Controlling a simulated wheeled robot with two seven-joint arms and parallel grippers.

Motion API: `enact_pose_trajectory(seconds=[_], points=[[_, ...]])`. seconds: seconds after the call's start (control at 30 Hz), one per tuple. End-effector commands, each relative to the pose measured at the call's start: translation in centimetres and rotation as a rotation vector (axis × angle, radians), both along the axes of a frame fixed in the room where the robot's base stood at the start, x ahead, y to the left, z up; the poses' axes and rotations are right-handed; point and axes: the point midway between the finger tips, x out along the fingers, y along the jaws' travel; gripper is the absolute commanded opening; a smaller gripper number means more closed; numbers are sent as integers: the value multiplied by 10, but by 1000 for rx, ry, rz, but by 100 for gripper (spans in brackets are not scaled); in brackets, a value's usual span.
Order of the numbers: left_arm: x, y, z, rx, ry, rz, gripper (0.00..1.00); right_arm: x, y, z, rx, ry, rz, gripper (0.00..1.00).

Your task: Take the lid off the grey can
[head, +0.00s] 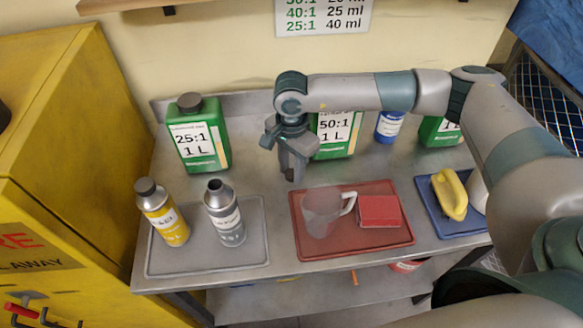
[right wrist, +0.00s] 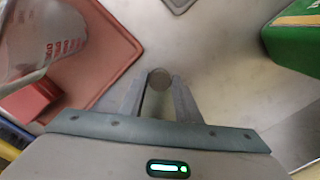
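The grey can (head: 225,215) stands upright on the grey tray in the head view. Its mouth is open at the top and no lid sits on it. My right gripper (head: 291,172) points down over the bench, right of the can and behind the red tray. In the right wrist view a small round dark lid (right wrist: 159,78) sits between the fingertips of my right gripper (right wrist: 158,90), which touch it from both sides. Whether the lid touches the bench I cannot tell. My left gripper is not in view.
A yellow can (head: 165,215) with a dark lid shares the grey tray (head: 200,262). The red tray (head: 345,247) holds a clear jug (head: 320,214) and a red box (head: 379,211). Green containers (head: 196,135) stand behind. Bare bench (head: 258,180) lies between the grey can and my gripper.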

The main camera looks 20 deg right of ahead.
Motion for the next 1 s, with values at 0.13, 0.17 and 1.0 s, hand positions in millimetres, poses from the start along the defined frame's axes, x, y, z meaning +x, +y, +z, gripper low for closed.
enact_pose_trajectory(seconds=[0.13, 0.17, 1.0], points=[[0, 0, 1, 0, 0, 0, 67, 0, 0, 1, 0, 0, 0, 45], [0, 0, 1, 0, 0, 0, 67, 0, 0, 1, 0, 0, 0, 45], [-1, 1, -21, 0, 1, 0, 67, 2, 0, 73, 0, -5, 0, 45]])
